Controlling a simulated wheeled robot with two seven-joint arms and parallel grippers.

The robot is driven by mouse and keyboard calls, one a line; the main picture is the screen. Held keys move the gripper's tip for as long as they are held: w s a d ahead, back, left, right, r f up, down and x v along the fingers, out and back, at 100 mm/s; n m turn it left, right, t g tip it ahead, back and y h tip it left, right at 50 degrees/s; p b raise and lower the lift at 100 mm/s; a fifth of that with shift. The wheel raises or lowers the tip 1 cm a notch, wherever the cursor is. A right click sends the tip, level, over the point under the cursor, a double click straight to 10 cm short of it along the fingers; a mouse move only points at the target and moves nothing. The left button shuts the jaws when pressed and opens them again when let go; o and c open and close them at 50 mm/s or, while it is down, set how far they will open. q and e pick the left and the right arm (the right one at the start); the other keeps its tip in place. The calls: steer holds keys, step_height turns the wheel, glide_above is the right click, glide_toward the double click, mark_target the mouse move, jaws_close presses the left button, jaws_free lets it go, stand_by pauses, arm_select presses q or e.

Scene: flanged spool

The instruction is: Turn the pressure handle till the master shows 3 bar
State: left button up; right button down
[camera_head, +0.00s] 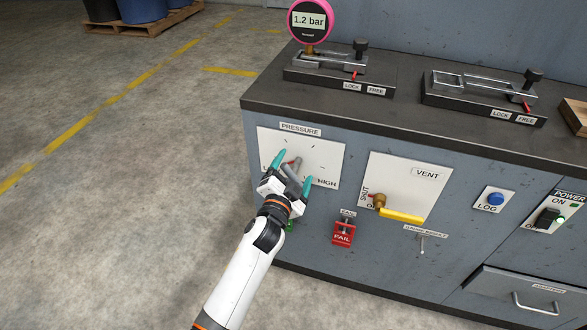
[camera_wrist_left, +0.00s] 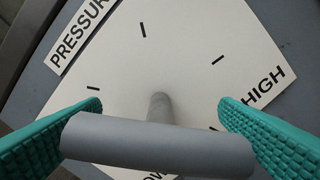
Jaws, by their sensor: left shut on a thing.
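The master gauge (camera_head: 309,20) is round with a pink rim, stands at the back left of the bench and reads 1.2 bar. The pressure handle (camera_head: 291,173) is a grey bar on a stem, in front of the white PRESSURE plate (camera_head: 324,158) on the bench front. My left gripper (camera_head: 293,170) is shut on this handle with its teal fingers. In the left wrist view the bar (camera_wrist_left: 158,146) lies crosswise between the fingers, one at each end. The stem and tick marks show behind it, and the LOW label is partly hidden. My right gripper is not in view.
To the right is the VENT plate with a yellow lever (camera_head: 401,217). A blue LOG button (camera_head: 496,199) and a POWER switch (camera_head: 548,219) sit further right. Two clamp fixtures stand on the bench top (camera_head: 400,115). The floor at left is open.

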arm_select(q)
steer(key=m, duration=0.4)
steer(key=shift+m, duration=0.3)
steer(key=m, duration=0.3)
steer(key=shift+f+m, duration=0.1)
steer(key=shift+m, duration=0.2)
steer(key=shift+m+p, duration=0.3)
steer(key=shift+m, duration=1.3)
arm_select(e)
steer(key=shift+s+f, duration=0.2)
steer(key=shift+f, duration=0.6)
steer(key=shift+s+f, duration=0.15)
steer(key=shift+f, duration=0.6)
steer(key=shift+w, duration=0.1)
